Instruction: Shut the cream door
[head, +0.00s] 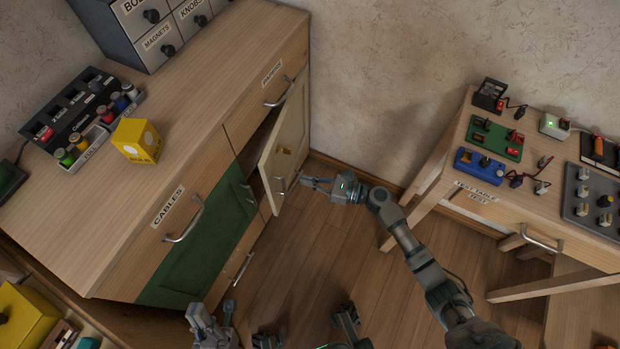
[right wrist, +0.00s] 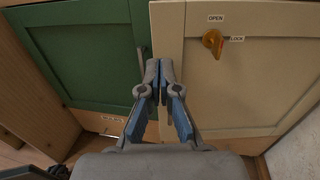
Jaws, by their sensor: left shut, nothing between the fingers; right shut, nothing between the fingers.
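The cream door (head: 291,128) of the wooden cabinet stands ajar, with a dark gap behind its free edge. It carries an orange turn knob (head: 284,151) and a metal handle (head: 279,187). My right gripper (head: 304,181) is shut and empty in front of the door, close to the handle; whether it touches cannot be told. In the right wrist view the shut fingertips (right wrist: 159,70) lie over the free edge of the cream door (right wrist: 245,85); the knob (right wrist: 213,42) sits between OPEN and LOCK labels. My left gripper (head: 211,326) is shut and empty, low in the head view.
The green door (head: 205,246) beside it looks closed. Drawers (head: 265,90) sit above both doors. A yellow box (head: 137,140) and a rack (head: 75,115) stand on the cabinet top. A test table (head: 447,165) is at right, with open floor (head: 330,250) between.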

